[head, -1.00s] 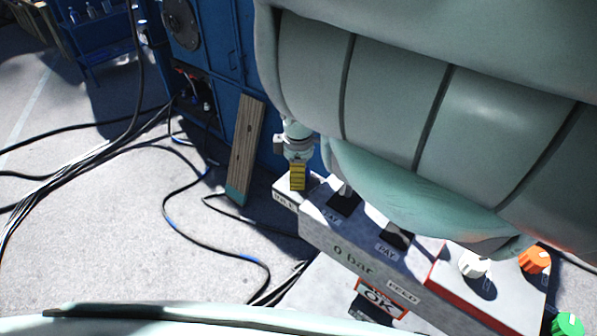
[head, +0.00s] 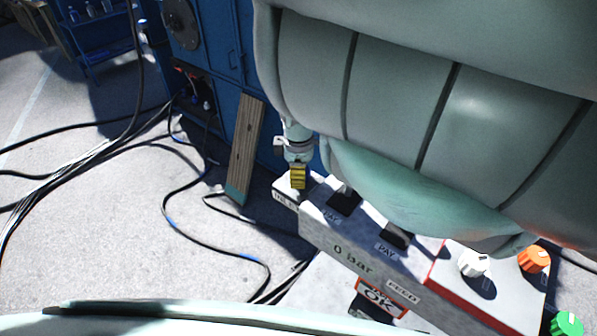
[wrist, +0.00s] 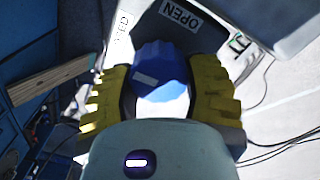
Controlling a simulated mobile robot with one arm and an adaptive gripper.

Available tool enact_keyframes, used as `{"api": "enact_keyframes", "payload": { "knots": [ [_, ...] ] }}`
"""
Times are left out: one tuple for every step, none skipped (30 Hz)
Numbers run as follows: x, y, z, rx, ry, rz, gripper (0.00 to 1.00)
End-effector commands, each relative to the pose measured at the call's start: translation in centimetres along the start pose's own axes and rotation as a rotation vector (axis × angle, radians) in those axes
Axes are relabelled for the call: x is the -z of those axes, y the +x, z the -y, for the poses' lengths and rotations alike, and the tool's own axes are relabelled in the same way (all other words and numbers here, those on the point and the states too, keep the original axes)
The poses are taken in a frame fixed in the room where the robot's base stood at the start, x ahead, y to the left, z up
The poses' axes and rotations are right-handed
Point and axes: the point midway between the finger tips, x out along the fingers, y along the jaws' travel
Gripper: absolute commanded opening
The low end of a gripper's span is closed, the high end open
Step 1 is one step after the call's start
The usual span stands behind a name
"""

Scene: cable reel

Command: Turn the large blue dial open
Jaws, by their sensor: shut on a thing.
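The large blue dial (wrist: 160,72) shows in the wrist view between the two yellow ribbed fingers of my gripper (wrist: 165,95), which is shut on its sides. A pale mark lies on the dial's left part. An "OPEN" label (wrist: 181,15) sits beyond the dial, slightly right of it. Another label, partly readable as "ED" (wrist: 121,27), lies to the upper left. In the head view my gripper (head: 298,178) points down at the left end of the grey control box (head: 345,235); the dial cannot be made out there.
Black levers (head: 343,200) stand on the box right of my gripper. White (head: 473,263), orange (head: 534,259) and green (head: 567,325) knobs are further right. A wooden plank (head: 245,150) leans on the blue cabinet (head: 215,50) behind. Cables (head: 190,215) cross the floor at left.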

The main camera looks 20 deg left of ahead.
Motion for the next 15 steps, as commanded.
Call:
{"api": "enact_keyframes", "payload": {
  "knots": [
    [-0.01, 0.01, -0.03, -0.001, 0.000, 0.000, 0.25],
    [-0.01, 0.01, -0.04, -0.001, 0.000, 0.000, 0.22],
    [-0.01, 0.01, -0.04, -0.001, 0.000, 0.000, 0.17],
    [-0.01, 0.01, -0.05, -0.002, 0.000, 0.000, 0.14],
    [-0.01, 0.01, -0.04, -0.002, 0.000, 0.000, 0.14],
    [-0.01, 0.01, -0.05, -0.002, 0.001, 0.000, 0.14],
    [-0.01, 0.02, -0.05, -0.002, 0.002, 0.000, 0.14],
    [-0.01, 0.02, -0.05, -0.002, 0.003, 0.000, 0.14],
    [-0.01, 0.03, -0.06, -0.002, 0.007, 0.000, 0.14],
    [-0.02, 0.03, -0.06, -0.002, 0.011, 0.000, 0.14],
    [-0.03, 0.04, -0.07, -0.002, 0.016, 0.000, 0.14],
    [-0.03, 0.05, -0.07, -0.002, 0.027, 0.000, 0.14],
    [-0.04, 0.05, -0.07, -0.002, 0.035, 0.001, 0.14],
    [-0.05, 0.06, -0.07, -0.002, 0.045, 0.001, 0.14],
    [-0.06, 0.08, -0.08, -0.001, 0.063, 0.001, 0.14]
  ]
}}
